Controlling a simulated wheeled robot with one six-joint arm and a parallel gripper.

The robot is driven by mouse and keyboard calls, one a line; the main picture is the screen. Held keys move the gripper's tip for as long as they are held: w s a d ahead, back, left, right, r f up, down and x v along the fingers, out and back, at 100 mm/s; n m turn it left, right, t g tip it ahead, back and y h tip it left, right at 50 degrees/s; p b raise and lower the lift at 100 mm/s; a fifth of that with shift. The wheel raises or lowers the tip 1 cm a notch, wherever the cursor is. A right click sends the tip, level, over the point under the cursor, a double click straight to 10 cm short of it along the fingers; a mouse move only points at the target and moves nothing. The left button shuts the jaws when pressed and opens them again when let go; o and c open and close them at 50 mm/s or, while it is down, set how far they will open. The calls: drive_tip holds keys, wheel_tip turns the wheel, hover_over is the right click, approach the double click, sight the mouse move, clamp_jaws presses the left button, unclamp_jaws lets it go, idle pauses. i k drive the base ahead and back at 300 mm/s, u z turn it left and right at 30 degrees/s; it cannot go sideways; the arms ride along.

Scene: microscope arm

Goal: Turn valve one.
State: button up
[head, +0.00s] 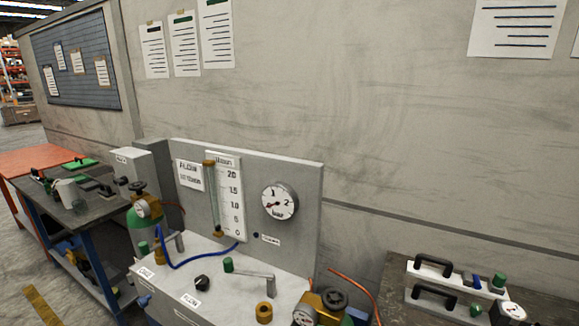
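A light grey test bench (215,272) with an upright panel (300,185) stands in the middle of the head view. A black handwheel (333,299) sits on a brass regulator at the front right. Another dark handwheel (137,187) tops a green cylinder (143,226) at left. The small labels are too blurred to tell which is valve one. My gripper is not in view.
The panel holds a tall flow tube (211,198) with a 0 to 20 scale and a round bar gauge (279,202). A blue hose (200,260) loops over the bench. A cluttered dark table (85,215) stands left, another (450,270) right. A wall closes the back.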

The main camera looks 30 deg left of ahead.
sight(136, 186)
drive_tip(key=u, duration=3.1)
drive_tip(key=i, duration=1.05)
drive_tip(key=u, duration=0.75)
drive_tip(key=i, duration=1.35)
drive_tip(key=z, duration=0.7)
drive_tip(key=i, duration=0.85)
drive_tip(key=z, duration=0.5)
